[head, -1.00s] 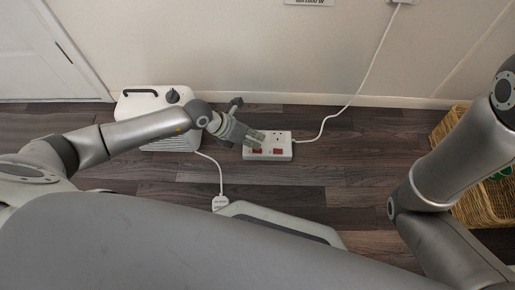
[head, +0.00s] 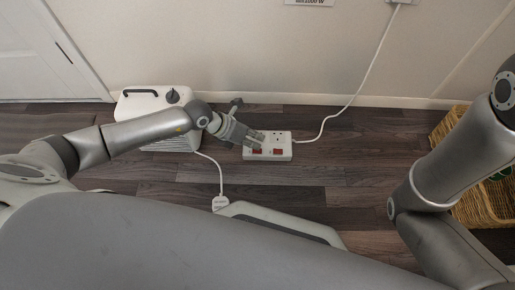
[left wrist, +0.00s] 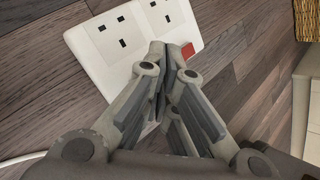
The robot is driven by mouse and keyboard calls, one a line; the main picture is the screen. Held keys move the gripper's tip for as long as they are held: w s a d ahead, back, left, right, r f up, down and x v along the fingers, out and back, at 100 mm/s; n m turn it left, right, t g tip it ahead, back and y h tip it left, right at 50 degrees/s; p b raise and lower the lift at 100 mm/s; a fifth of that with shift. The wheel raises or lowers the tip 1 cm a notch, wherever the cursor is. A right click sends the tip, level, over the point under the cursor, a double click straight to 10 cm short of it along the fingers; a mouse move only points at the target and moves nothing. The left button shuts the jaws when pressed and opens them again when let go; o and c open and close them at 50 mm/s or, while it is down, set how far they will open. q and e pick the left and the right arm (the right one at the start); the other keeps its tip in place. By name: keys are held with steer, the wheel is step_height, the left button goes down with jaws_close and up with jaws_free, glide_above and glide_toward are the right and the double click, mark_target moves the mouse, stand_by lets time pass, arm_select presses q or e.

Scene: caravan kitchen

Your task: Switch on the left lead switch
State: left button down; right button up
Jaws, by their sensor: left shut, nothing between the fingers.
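The white extension lead (head: 284,153) with two sockets and two red switches lies on the floor near the wall. Its left red switch (head: 257,151) shows beside my left fingertips in the head view. In the left wrist view the lead's socket face (left wrist: 126,38) shows, with the right red switch (left wrist: 188,50) in sight; the left switch is hidden behind my fingers. My left gripper (head: 258,141) is shut and empty, its tips over the left switch's area; it also shows in the left wrist view (left wrist: 158,52). I cannot tell whether the tips touch. My right gripper is out of view.
A white heater (head: 150,104) stands left of the lead, behind my left arm. A white cord (head: 352,98) runs from the lead up the wall. A wicker basket (head: 486,203) stands at the right.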

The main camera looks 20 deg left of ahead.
arm_select(q)
steer(key=shift+f, duration=0.3)
steer(key=shift+a+f, duration=0.1)
steer(key=shift+f, duration=0.25)
stand_by(0.5)
steer(key=shift+r+p, duration=0.85)
steer(key=shift+p, duration=0.2)
